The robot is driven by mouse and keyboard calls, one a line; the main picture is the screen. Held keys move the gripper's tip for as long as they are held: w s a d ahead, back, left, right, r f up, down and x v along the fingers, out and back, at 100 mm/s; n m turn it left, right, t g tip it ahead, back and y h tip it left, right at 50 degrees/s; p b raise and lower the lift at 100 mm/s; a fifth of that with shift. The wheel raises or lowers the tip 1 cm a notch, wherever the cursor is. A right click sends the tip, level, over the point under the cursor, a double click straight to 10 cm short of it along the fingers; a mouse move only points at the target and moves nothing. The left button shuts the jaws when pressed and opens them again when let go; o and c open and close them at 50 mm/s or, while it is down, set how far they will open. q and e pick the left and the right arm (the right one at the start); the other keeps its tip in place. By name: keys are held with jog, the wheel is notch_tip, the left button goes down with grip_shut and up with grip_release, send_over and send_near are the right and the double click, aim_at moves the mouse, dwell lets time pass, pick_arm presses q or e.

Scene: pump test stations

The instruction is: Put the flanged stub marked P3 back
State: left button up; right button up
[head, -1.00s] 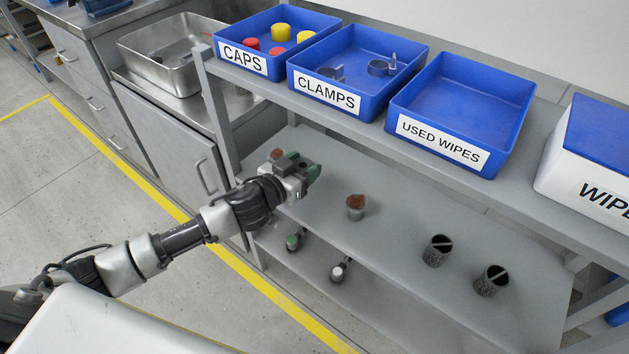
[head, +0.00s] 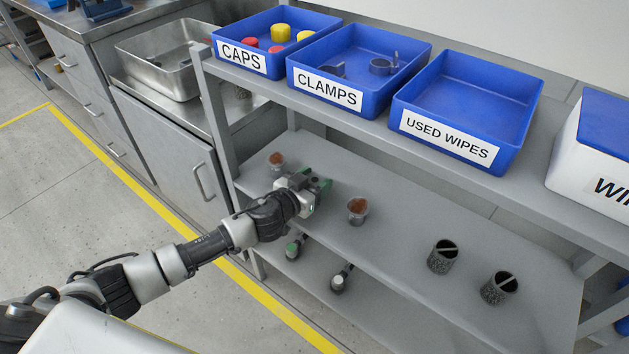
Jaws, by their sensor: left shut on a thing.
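My left gripper (head: 318,190) is over the grey middle shelf (head: 400,232), between two small cups with brown tops. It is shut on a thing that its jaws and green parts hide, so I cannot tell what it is. I cannot tell whether the held thing touches the shelf. One brown-topped cup (head: 277,165) stands behind and left of the gripper, the other brown-topped cup (head: 357,211) to its right. I can read no P3 mark anywhere. My right gripper is not in view.
Two dark cylinders (head: 443,258) (head: 499,289) stand at the right of the middle shelf. Blue bins for caps (head: 240,63), clamps (head: 326,93) and used wipes (head: 448,137) line the upper shelf.

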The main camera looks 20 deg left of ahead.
pick_arm(q)
jog(key=o, duration=0.6)
jog(key=shift+f, duration=0.15)
jog(key=o, duration=0.5)
jog(key=shift+c, duration=0.2)
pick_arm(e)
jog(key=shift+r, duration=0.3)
pick_arm(q)
jog(key=v, duration=1)
jog(key=s+f+n+g+y, duration=0.1)
jog(key=s+f+g+y, duration=0.1)
jog(key=s+f+g, duration=0.4)
jog(key=s+f+n+g+y, duration=0.1)
jog(key=s+f+g+y, duration=0.2)
jog(key=s, duration=1.4)
notch_tip(320, 180, down, 7)
jog(key=g, duration=0.3)
jog(key=shift+d+p, duration=0.15)
jog(key=shift+p, duration=0.25)
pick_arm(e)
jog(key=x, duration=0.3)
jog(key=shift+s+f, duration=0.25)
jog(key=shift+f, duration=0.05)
